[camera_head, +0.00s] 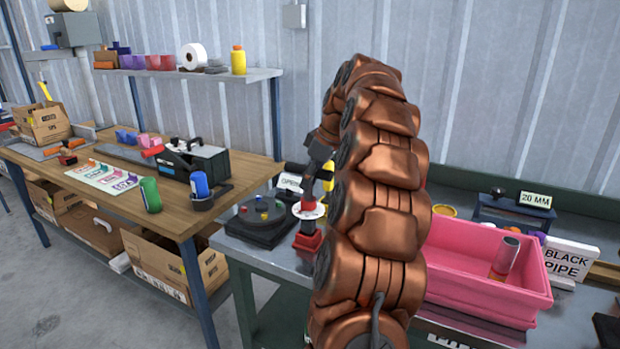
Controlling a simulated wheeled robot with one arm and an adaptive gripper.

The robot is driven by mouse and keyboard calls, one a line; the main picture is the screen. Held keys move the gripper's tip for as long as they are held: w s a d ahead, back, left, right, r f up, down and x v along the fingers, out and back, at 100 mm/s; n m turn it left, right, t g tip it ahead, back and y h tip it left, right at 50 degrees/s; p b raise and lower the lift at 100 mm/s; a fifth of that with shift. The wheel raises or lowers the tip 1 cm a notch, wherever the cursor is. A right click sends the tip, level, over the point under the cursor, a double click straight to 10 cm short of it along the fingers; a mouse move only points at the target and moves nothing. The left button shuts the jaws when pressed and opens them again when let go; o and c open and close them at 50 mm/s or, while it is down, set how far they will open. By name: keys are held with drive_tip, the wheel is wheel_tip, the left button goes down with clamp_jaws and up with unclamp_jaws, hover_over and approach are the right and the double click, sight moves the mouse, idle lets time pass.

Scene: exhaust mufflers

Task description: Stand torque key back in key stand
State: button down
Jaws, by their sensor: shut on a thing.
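My gripper (310,190) is at the end of my copper-coloured arm, pointing down over the grey metal bench. It is shut on a slim thing that I take to be the torque key; the fingers and arm hide most of it. Directly below is a small red stand (308,241), which looks like the key stand, with a white disc (308,210) above it. I cannot tell whether the held thing touches the stand or is inside it. A yellow piece (328,172) shows just behind the gripper.
A pink bin (470,270) holding a red-and-grey cylinder (505,257) is right of my arm. A wooden table (105,195) stands left. My arm hides the bench middle.

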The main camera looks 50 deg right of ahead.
sight(321, 169)
drive_tip(key=shift+f+b, duration=1.3)
drive_tip(key=shift+f, duration=0.55)
idle(0.5)
drive_tip(key=c, duration=0.8)
unclamp_jaws()
drive_tip(key=shift+c, duration=0.2)
drive_tip(key=shift+r, duration=0.1)
drive_tip(key=shift+v, duration=3.65)
